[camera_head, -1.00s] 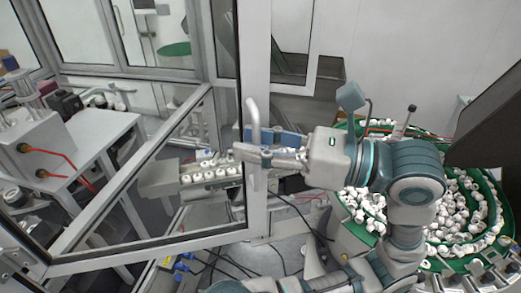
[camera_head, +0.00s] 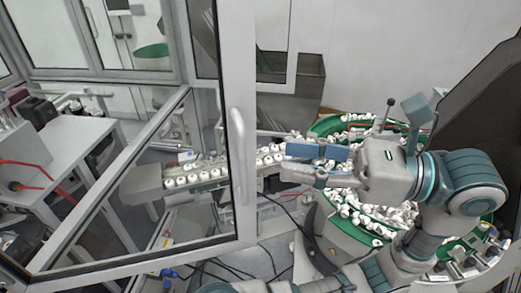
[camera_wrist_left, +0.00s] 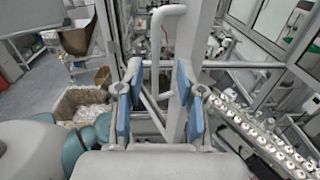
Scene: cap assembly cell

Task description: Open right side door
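The glazed door has a pale grey upright (camera_head: 233,60) with a light vertical bar handle (camera_head: 238,140) on it. The frames do not clearly show how far the door stands open. My left gripper (camera_head: 285,158) is right of the handle, open and empty, its fingers pointing left toward it. A gap separates the fingertips from the handle in the head view. In the left wrist view, the handle (camera_wrist_left: 159,55) rises ahead, between the lines of the two blue-padded fingers (camera_wrist_left: 155,95). My right gripper is in neither view.
A green bowl feeder (camera_head: 330,121) full of white caps lies under and behind my arm. A conveyor (camera_head: 215,184) with white caps runs behind the door. Dark cables (camera_head: 290,215) hang below the gripper. A cardboard box (camera_wrist_left: 75,103) shows in the wrist view.

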